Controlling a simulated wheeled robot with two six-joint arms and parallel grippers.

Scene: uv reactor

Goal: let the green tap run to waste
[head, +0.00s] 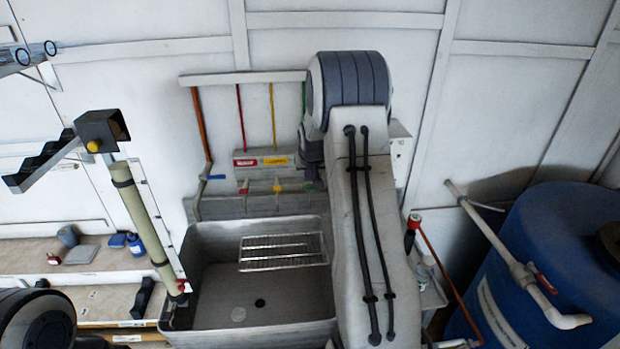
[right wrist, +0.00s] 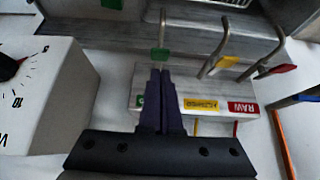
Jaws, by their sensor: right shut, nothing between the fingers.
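The green tap (right wrist: 159,54) shows in the right wrist view as a green handle on a thin metal spout. My right gripper (right wrist: 160,72) is shut and empty, its dark fingertips just at the green handle; I cannot tell whether they touch it. In the head view the right gripper (head: 312,182) is mostly behind my arm, and the green tap is hidden there. The yellow tap (right wrist: 228,61) and red tap (right wrist: 283,68) stand beside the green one. The label strip (right wrist: 192,102) lies behind the fingers. My left gripper is not in view.
The metal sink (head: 208,277), with a wire rack (head: 283,251), lies below the taps. A white dial box (right wrist: 45,95) stands close beside the right gripper. A blue tank (head: 560,240) is at the right. A tall tube (head: 142,215) stands left of the sink.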

